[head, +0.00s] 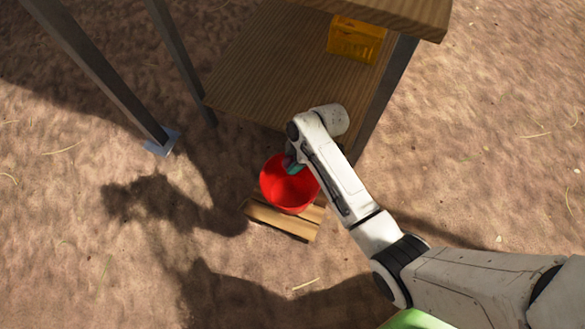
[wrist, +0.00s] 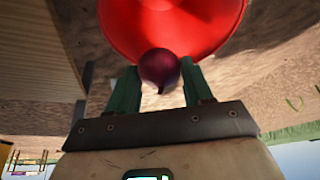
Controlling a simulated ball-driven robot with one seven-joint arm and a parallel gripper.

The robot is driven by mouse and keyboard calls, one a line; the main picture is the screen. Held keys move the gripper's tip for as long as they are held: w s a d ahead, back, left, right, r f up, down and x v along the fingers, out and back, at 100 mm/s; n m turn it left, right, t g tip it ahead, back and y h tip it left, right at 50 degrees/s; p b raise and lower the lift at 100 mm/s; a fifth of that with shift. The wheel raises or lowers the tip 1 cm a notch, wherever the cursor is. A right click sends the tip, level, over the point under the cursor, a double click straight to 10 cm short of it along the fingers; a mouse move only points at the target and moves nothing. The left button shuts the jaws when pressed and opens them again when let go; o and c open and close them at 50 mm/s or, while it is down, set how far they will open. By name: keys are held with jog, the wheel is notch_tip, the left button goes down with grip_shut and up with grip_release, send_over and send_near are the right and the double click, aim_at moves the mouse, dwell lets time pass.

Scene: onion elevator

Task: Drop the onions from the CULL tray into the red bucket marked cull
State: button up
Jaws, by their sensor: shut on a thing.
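The red bucket (head: 287,188) stands upright on wooden boards on the ground, in the middle of the head view. Its open mouth shows, and its inside looks empty where I can see it; no marking is visible. In the wrist view the bucket (wrist: 150,40) fills the top middle. My gripper (wrist: 160,72) is shut on a dark purple-red onion (wrist: 160,68), held between green fingers, with the bucket just beyond it. In the head view my gripper (head: 292,164) is at the bucket's far rim, partly hidden by my arm. The CULL tray is not in view.
A wooden table with a lower shelf (head: 265,65) stands just behind the bucket, with a yellow crate (head: 355,40) on the shelf. The boards (head: 280,219) lie under the bucket. Grey metal posts (head: 100,75) stand at the left. Bare ground lies open left and front.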

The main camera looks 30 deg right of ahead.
jog(key=shift+s+f+n, duration=0.15)
jog(key=shift+n, duration=0.35)
jog(key=shift+f, duration=0.25)
notch_tip(320, 180, down, 6)
jog(key=b, duration=0.5)
jog(key=shift+a+r+b, duration=0.1)
jog(key=shift+r+b, duration=0.1)
jog(key=shift+b, duration=0.15)
jog(key=o, duration=1.1)
jog(key=shift+r, duration=0.1)
jog(key=p+v, duration=0.4)
jog(key=v, duration=0.6)
jog(key=shift+r+p, duration=0.3)
jog(key=shift+p, duration=0.1)
